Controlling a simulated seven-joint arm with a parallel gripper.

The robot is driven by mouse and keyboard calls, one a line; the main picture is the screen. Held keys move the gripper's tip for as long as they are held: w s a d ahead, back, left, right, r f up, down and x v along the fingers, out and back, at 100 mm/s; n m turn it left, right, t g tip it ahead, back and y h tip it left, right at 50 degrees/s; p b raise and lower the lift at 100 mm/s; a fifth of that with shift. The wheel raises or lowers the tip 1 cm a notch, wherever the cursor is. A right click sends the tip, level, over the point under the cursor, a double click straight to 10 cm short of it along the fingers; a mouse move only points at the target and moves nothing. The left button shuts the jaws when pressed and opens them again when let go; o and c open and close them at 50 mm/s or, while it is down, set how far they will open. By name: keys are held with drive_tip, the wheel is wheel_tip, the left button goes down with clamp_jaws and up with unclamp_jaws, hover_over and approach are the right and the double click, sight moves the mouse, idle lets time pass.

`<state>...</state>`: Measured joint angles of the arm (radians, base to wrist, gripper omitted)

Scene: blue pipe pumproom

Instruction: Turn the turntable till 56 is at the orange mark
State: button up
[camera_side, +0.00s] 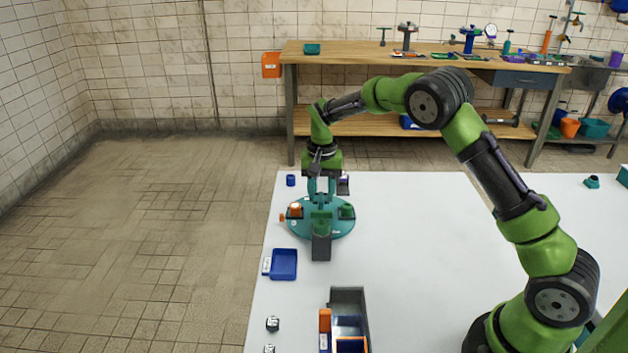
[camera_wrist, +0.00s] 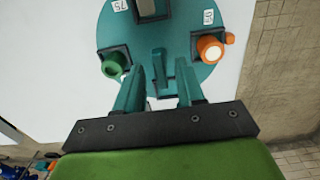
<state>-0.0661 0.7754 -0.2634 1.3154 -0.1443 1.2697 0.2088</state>
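The round teal turntable (camera_side: 342,231) lies on the white table, and it also fills the top of the wrist view (camera_wrist: 180,75). It bears dark square holders, an orange cup-like piece (camera_wrist: 210,48) and a green round piece (camera_wrist: 114,64). Two white number labels show, one by the green piece (camera_wrist: 120,5) and one by the orange piece (camera_wrist: 208,17); I cannot read either surely. A small orange mark (camera_wrist: 229,38) sits at the rim beside the orange piece. My gripper (camera_wrist: 162,88) is open over the turntable, its fingers apart on both sides of an upright teal post (camera_wrist: 159,64).
A blue tray (camera_side: 284,264) and a grey bin with orange and blue parts (camera_side: 348,300) stand nearer the front. A small blue piece (camera_side: 291,180) lies behind the turntable. A wooden workbench (camera_side: 400,62) stands behind.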

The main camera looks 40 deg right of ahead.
sight(321, 195)
wheel_tip(321, 195, up, 17)
idle(0.4)
drive_tip(key=shift+d+f, duration=0.1)
drive_tip(key=s+a+n+t+y, duration=0.1)
drive_tip(key=s+a+n+t, duration=0.1)
drive_tip(key=s, duration=1.2)
drive_tip(key=s+a+r+n+t+y, duration=0.1)
drive_tip(key=s+a+n+t, duration=0.2)
drive_tip(key=s, duration=1.1)
drive_tip(key=a+t, duration=0.2)
drive_tip(key=a, duration=0.1)
drive_tip(key=shift+a, duration=0.2)
